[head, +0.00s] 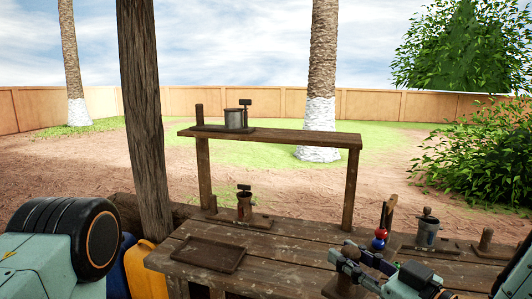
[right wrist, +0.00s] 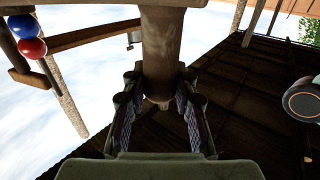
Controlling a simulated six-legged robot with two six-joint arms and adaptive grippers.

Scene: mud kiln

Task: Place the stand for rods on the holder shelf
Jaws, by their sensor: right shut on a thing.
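The raised wooden shelf (head: 290,138) stands on posts at the back of the workbench, with a grey metal cup in a small holder (head: 236,119) at its left part. My right gripper (head: 345,256) is above the bench's right half. In the right wrist view, its two fingers (right wrist: 160,108) are shut on a brown, roughly cylindrical thing (right wrist: 162,45), which appears to be the stand for rods. In the head view the gripper mostly hides this thing; a brown part (head: 343,287) shows below it. My left gripper is out of view; only part of my left arm shows at lower left.
Red (head: 380,244) and blue (head: 381,233) balls stand close behind my right gripper. A post (head: 146,120) rises at left.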

